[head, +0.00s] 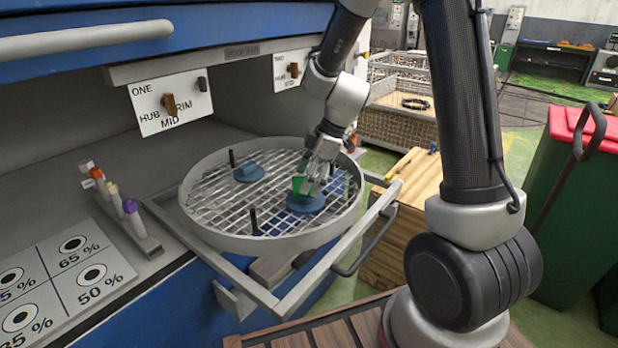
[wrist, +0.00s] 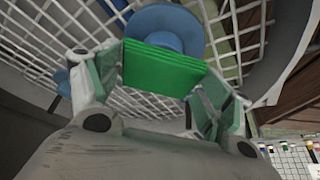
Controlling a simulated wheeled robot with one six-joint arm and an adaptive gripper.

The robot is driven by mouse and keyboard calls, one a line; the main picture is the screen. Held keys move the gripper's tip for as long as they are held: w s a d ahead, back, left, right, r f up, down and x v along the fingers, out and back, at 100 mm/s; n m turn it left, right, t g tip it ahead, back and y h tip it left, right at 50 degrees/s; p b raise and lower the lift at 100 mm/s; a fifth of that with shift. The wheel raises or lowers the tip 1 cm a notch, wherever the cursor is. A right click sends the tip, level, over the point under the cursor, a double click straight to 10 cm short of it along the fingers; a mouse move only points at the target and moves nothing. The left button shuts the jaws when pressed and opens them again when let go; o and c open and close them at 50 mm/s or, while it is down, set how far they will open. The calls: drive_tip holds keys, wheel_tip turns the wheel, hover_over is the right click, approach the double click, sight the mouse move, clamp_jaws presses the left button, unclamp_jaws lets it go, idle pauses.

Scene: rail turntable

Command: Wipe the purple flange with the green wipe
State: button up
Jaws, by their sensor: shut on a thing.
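My gripper (head: 320,180) is shut on a folded green wipe (wrist: 163,66), which also shows in the head view (head: 299,187). The wipe is over a blue flange (head: 306,204) on the right of the round mesh turntable (head: 205,238). In the wrist view this flange (wrist: 168,22) is just beyond the wipe and partly hidden by it; I cannot tell whether they touch. A second blue flange (head: 249,173) sits on the mesh to the left, apart from my gripper. Both flanges look blue; I see no clearly purple one.
Black upright pins (head: 254,222) stand on the mesh inside the raised rim. A rack with several capped tubes (head: 133,216) stands left of the turntable. A metal rail frame (head: 330,250) surrounds its front. A dial card (head: 170,102) hangs behind.

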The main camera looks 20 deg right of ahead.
drive_tip(key=shift+f, duration=0.35)
drive_tip(key=shift+s+a, duration=0.8)
drive_tip(key=shift+a, duration=0.2)
drive_tip(key=shift+w+d, duration=0.8)
drive_tip(key=shift+d, duration=0.2)
drive_tip(key=shift+w+d, duration=0.75)
drive_tip(key=shift+d, duration=0.2)
drive_tip(key=shift+s+a, duration=0.8)
drive_tip(key=shift+a, duration=0.2)
drive_tip(key=shift+s+a, duration=0.75)
drive_tip(key=shift+a, duration=0.2)
drive_tip(key=shift+w+d, duration=0.8)
drive_tip(key=shift+d, duration=0.2)
drive_tip(key=shift+w+d, duration=0.8)
drive_tip(key=shift+d, duration=0.15)
